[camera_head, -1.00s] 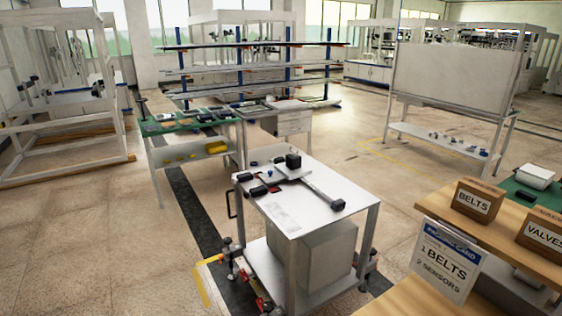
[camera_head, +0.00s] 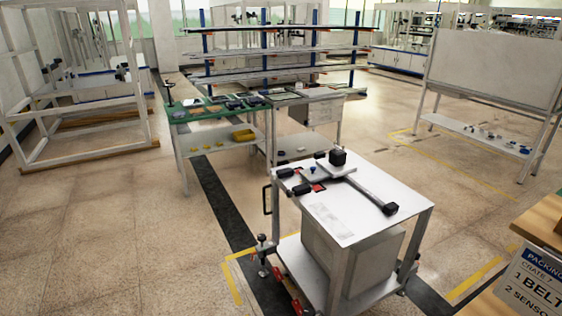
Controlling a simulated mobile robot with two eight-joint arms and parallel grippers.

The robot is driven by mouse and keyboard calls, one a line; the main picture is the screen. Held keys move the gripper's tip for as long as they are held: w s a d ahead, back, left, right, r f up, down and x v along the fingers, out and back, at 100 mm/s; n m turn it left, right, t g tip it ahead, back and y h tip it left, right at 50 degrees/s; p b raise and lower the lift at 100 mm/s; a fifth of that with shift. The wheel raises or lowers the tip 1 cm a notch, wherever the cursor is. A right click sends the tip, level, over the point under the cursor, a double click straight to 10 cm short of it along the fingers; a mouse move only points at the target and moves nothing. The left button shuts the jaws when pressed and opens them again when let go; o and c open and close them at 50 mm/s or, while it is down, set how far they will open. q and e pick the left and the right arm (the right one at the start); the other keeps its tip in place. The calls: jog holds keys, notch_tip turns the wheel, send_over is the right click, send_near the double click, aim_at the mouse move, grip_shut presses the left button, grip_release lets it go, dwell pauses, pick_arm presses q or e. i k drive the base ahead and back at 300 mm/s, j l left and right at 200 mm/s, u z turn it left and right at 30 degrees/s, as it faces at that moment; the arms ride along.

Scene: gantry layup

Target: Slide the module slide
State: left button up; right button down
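A white-topped cart (camera_head: 372,228) stands in the lower middle of the head view. On it lies a linear slide: a dark rail (camera_head: 370,190) runs diagonally toward the front right and ends in a black block (camera_head: 390,209). A light carriage plate (camera_head: 325,172) with a black cube (camera_head: 338,157) on it sits at the rail's far left end. Dark and red parts (camera_head: 302,189) lie beside the plate. Neither of my grippers is in view, and nothing touches the slide.
A green-topped bench (camera_head: 205,113) with parts stands behind the cart, beside a storage rack (camera_head: 265,50). A white frame (camera_head: 75,85) is at left, a whiteboard stand (camera_head: 492,65) at right. A wooden counter with a packing card (camera_head: 535,280) fills the lower right. The left floor is clear.

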aim_at(336, 165)
jog(key=i+j+u, duration=0.5)
jog(key=i, duration=0.25)
jog(key=i+j+u, duration=0.1)
jog(key=i+u, duration=0.15)
jog(key=i, duration=0.15)
jog(key=i+z, duration=0.75)
jog(key=i+j+z, duration=0.35)
jog(key=i+z, duration=0.15)
jog(key=z, duration=0.25)
jog(key=i+l+z, duration=0.1)
jog(key=z, duration=0.3)
jog(key=i+j+z, duration=0.1)
jog(key=i+z, duration=0.15)
jog(key=z, duration=0.2)
jog(key=i+j+z, duration=0.1)
jog(key=z, duration=0.3)
jog(key=i+j+z, duration=0.15)
jog(key=i+z, duration=0.2)
jog(key=i+j+z, duration=0.2)
jog(key=z, duration=0.2)
jog(key=i, duration=0.1)
